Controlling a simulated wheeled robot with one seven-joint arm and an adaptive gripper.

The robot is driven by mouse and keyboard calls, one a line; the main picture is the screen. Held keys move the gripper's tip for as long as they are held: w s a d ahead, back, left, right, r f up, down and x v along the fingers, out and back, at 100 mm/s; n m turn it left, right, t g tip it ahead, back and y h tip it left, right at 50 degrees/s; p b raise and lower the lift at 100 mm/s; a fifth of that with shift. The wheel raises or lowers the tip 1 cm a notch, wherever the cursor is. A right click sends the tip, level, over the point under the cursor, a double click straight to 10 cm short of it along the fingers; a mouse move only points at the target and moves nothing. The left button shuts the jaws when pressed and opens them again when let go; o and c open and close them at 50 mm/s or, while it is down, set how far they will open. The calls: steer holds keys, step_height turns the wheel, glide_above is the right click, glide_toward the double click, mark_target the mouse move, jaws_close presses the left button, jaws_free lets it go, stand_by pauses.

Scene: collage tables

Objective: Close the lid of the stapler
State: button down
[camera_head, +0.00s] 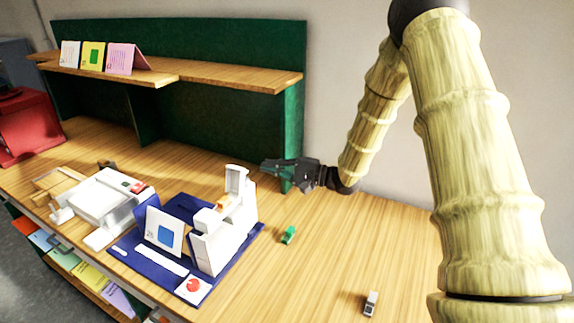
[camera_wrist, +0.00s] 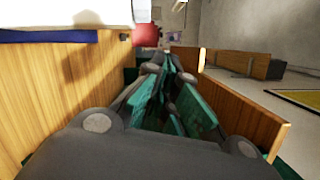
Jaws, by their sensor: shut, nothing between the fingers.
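A white upright device (camera_head: 222,243), which looks like the stapler, stands on a blue mat (camera_head: 150,265) on the table. Its tall white lid part (camera_head: 236,181) stands raised at the back, with a tan piece below it. My gripper (camera_head: 268,167) is shut and empty. In the head view it shows just right of the raised lid part, with a small gap between them; the depth gap is hard to judge. The wrist view shows the closed fingers (camera_wrist: 165,75) and a white body (camera_wrist: 65,12), probably the same device, at top left.
A card with a blue square (camera_head: 165,232) stands left of the device. A small green object (camera_head: 289,235) and a small grey one (camera_head: 370,303) lie to the right. A white machine (camera_head: 105,205) is at left. A green-backed shelf (camera_head: 210,75) rises behind. The right tabletop is mostly clear.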

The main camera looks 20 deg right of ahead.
mark_target(237, 180)
steer(key=a, duration=0.1)
steer(key=a+p, duration=0.1)
steer(key=a, duration=0.1)
steer(key=a+r+p, duration=0.1)
steer(key=a, duration=0.1)
steer(key=shift+s, duration=0.4)
steer(key=shift+d+r, duration=0.1)
steer(key=shift+a+r, duration=0.15)
steer(key=shift+a, duration=0.05)
